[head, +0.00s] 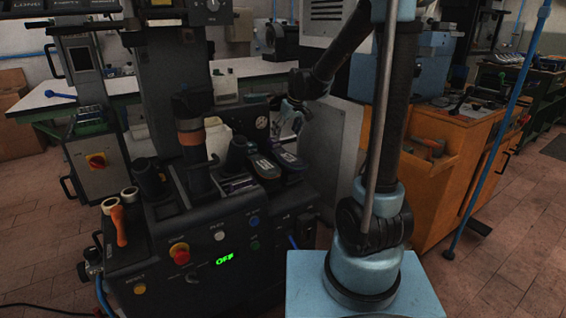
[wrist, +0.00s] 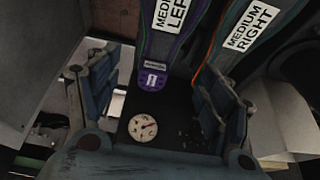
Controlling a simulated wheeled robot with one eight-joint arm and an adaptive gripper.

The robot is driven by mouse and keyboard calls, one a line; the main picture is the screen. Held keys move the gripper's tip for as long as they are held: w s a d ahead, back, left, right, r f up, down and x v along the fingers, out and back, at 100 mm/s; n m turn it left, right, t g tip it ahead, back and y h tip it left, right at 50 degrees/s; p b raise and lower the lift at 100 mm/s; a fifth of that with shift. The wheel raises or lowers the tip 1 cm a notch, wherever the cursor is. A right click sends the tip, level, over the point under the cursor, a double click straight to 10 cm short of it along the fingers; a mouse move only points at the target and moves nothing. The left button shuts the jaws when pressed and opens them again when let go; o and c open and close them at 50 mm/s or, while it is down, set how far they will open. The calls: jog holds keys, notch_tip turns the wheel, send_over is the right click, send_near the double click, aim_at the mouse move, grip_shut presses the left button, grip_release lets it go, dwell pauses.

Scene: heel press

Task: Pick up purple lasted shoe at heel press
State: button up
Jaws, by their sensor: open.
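The purple lasted shoe (wrist: 172,45) shows at the top centre of the wrist view. It has a purple edge, a purple end with a small tag, and a white label reading "MEDIUM LEF", cut off by the frame. My gripper (wrist: 155,85) is open, with one finger on each side and the shoe's near end between them, not gripped. I cannot tell the height gap. In the head view my gripper (head: 289,116) hangs behind two dark shoes (head: 276,163) on the press (head: 205,225); I cannot tell their colours there.
A second shoe (wrist: 238,45), labelled "MEDIUM RIGHT", with a green and orange edge, lies close to the right of the purple one. A round gauge (wrist: 143,128) sits below the shoes in the wrist view. A dark post with an orange band (head: 190,137) stands left of the shoes.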

aim_at(281, 151)
jog(key=shift+x, duration=7.45)
jog(key=c, duration=1.3)
